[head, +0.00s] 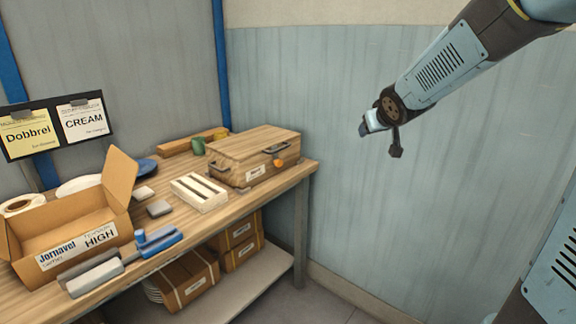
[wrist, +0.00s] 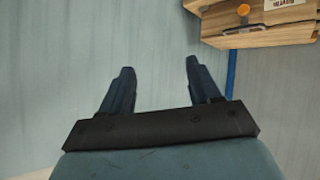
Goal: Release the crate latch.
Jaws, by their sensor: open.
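A closed wooden crate (head: 253,155) stands at the right end of the wooden workbench (head: 228,225). Its front has dark handles, a white label and an orange knob-like latch (head: 279,163). In the wrist view the crate (wrist: 265,37) is at the top right, cut off by the edge, and the orange latch (wrist: 243,9) shows there too. My gripper is in the air right of the bench, apart from the crate. In the wrist view its two dark fingers (wrist: 156,82) are spread, with nothing between them.
Brown boxes (head: 187,281) sit on the lower shelf. The space between my gripper and the crate is clear, with a wall behind.

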